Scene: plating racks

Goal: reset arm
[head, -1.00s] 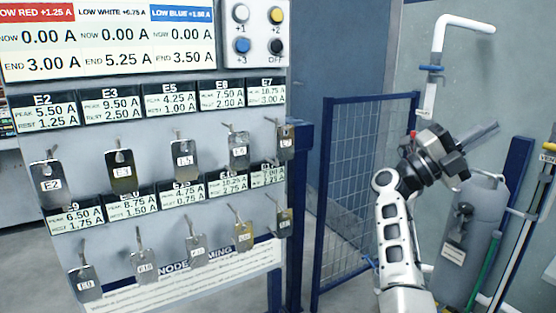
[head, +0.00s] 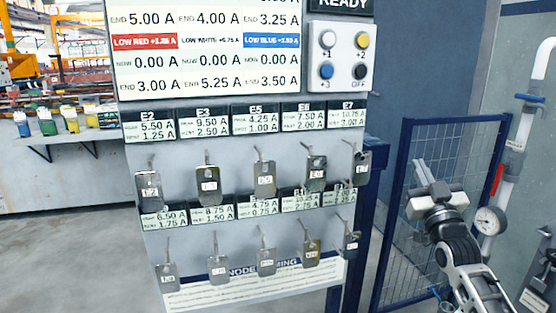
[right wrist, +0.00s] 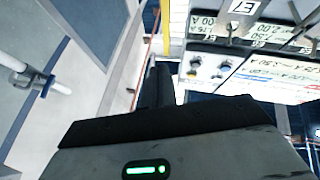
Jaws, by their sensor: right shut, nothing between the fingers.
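My right gripper (head: 422,170) is at the right side of the head view, shut and empty, with its fingers pointing up. It is to the right of the plating rack board (head: 225,150), apart from it, in front of the blue mesh fence. In the right wrist view its dark fingers (right wrist: 157,85) show beyond the wrist housing, and the board appears upside down at the upper right. My left gripper is in neither view.
Metal tags such as E2 (head: 149,190) and E3 (head: 208,185) hang on hooks on the board. A button box (head: 342,57) is at its upper right. The blue mesh fence (head: 440,150) and a pressure gauge (head: 490,220) are close to my right arm. Open floor lies at left.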

